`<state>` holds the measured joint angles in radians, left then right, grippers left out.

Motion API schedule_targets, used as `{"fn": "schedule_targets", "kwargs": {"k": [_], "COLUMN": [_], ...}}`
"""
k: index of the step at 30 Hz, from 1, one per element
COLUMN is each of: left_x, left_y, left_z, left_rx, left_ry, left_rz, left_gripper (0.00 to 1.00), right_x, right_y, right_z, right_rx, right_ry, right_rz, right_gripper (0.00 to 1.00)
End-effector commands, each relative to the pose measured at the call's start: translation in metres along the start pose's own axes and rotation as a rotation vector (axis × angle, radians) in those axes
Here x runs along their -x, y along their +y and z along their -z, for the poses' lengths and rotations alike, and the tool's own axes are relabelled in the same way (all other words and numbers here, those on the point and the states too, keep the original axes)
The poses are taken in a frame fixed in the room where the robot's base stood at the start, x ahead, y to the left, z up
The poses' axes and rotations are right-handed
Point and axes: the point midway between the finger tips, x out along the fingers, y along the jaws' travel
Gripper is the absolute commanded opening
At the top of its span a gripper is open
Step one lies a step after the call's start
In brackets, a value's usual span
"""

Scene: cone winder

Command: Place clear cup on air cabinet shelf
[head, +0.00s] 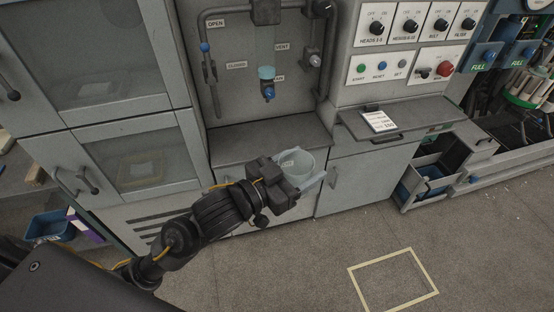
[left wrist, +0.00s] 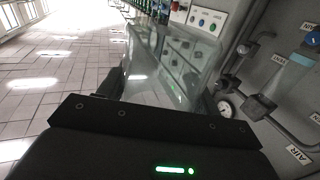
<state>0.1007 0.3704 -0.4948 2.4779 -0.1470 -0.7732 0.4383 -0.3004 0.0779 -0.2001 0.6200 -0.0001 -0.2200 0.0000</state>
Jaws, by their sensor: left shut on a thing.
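A clear cup (head: 296,164) is held in my left gripper (head: 306,182), in front of the air cabinet. The gripper is shut on the cup, which looks roughly upright, with its rim up. In the left wrist view the clear cup (left wrist: 172,62) fills the middle, beyond the dark gripper body (left wrist: 150,125). The air cabinet shelf (head: 262,138) is a grey ledge below the pipe panel. The cup is in front of the shelf's front edge and overlaps it in the picture; I cannot tell the exact gap. My right gripper is not in view.
Pipes and a blue-bottomed filter bowl (head: 267,82) hang above the shelf. A fold-out ledge with a paper card (head: 380,121) sticks out to the right. Glass-door cabinets (head: 130,155) stand left. An open drawer (head: 432,178) juts out at right. The floor in front is clear, with a yellow-taped square (head: 352,281).

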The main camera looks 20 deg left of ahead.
Motion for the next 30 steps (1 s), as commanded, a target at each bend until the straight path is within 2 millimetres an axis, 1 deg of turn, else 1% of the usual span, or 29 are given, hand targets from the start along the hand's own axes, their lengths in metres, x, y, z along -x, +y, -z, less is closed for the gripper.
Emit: {"fn": "schedule_targets", "kwargs": {"k": [3,6,14,19,24,30], "left_x": [-0.006,-0.008,-0.012,-0.027,-0.049,-0.066], "left_y": [0.011,0.017,0.02,0.021,0.027,0.032], "left_z": [0.006,0.007,0.005,-0.008,-0.026,-0.041], "left_rx": [-0.002,0.001,0.001,-0.003,-0.001,0.002], "left_ry": [0.006,0.005,0.006,0.005,0.013,0.018], "left_rz": [-0.058,-0.084,-0.111,-0.205,-0.339,-0.454], "left_gripper": [0.41,0.41,0.41,0.41,0.41,0.41], "right_x": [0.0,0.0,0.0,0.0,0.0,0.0], "right_y": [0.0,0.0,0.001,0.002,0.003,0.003], "right_z": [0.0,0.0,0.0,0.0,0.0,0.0], "right_rx": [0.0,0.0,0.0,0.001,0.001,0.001], "right_ry": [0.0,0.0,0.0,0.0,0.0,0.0], "right_rz": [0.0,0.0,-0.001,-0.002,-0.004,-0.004], "right_gripper": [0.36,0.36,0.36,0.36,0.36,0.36]}}
